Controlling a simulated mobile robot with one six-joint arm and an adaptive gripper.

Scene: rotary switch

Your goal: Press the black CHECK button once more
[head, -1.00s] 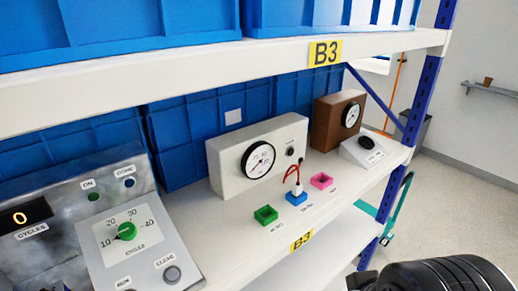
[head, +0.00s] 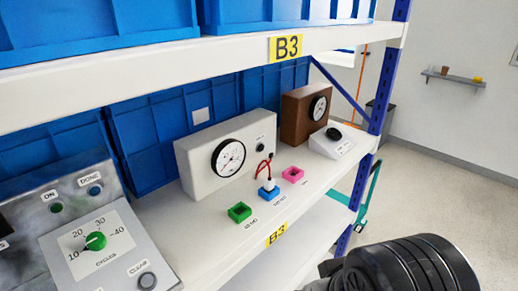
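A black round button (head: 334,134) sits on a small white sloped box (head: 322,147) on the shelf, in front of a brown gauge box (head: 295,118). The label on the sloped box is too small to read, so I cannot confirm that it says CHECK. A dark ribbed part of my arm (head: 410,268) shows at the bottom right, off the shelf's front edge and apart from the button. My gripper's fingers are not in view.
A white gauge box (head: 200,166) stands left of the brown one. A red lead (head: 262,170) runs to a blue socket (head: 268,194), between green (head: 239,212) and pink (head: 293,174) sockets. A control panel (head: 60,250) stands left. The upper shelf (head: 150,73) overhangs; open floor lies right.

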